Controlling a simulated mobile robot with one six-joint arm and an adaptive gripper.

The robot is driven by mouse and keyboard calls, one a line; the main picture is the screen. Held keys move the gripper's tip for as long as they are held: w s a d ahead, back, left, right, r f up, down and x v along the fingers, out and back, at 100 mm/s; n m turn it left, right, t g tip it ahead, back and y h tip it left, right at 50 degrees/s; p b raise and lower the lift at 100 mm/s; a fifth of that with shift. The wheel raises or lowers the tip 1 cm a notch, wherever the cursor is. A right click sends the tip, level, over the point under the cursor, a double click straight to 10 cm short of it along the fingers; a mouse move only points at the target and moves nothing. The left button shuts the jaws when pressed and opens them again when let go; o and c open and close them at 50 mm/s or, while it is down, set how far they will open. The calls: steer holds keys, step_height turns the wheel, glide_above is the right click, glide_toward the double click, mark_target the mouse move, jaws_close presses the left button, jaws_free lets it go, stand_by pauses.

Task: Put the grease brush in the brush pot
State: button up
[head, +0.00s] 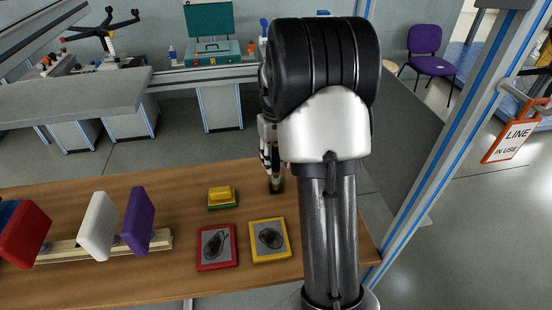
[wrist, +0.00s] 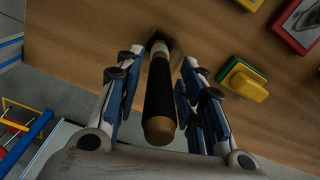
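The grease brush (wrist: 160,95) stands roughly upright over the wooden table, with a black handle, a tan rounded end toward the wrist camera and a dark lower end. My gripper (wrist: 159,68) is open, with its blue-padded fingers on both sides of the handle. A narrow gap shows on each side near the fingertips. In the head view my gripper (head: 269,160) points down above a dark base (head: 277,186), and my arm hides most of the brush. I cannot tell whether this base is the brush's lower end or a holder. I cannot make out a brush pot.
On the table (head: 170,282) are a yellow block on a green base (head: 221,197), a red-framed tray (head: 217,247) and a yellow-framed tray (head: 270,240). A wooden rack (head: 163,240) with upright coloured pads stands at left. A metal post (head: 440,130) rises at right.

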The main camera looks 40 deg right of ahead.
steer(key=shift+f, duration=0.1)
steer(key=shift+f+b, duration=0.2)
steer(key=shift+b, duration=0.3)
step_height(320, 180, up, 10)
steer(key=p, duration=0.4)
steer(key=shift+r, duration=0.2)
step_height(320, 180, up, 8)
steer(key=s+a+p, duration=0.1)
steer(key=p, duration=0.1)
steer(key=shift+s, duration=0.15)
steer(key=shift+r, duration=0.1)
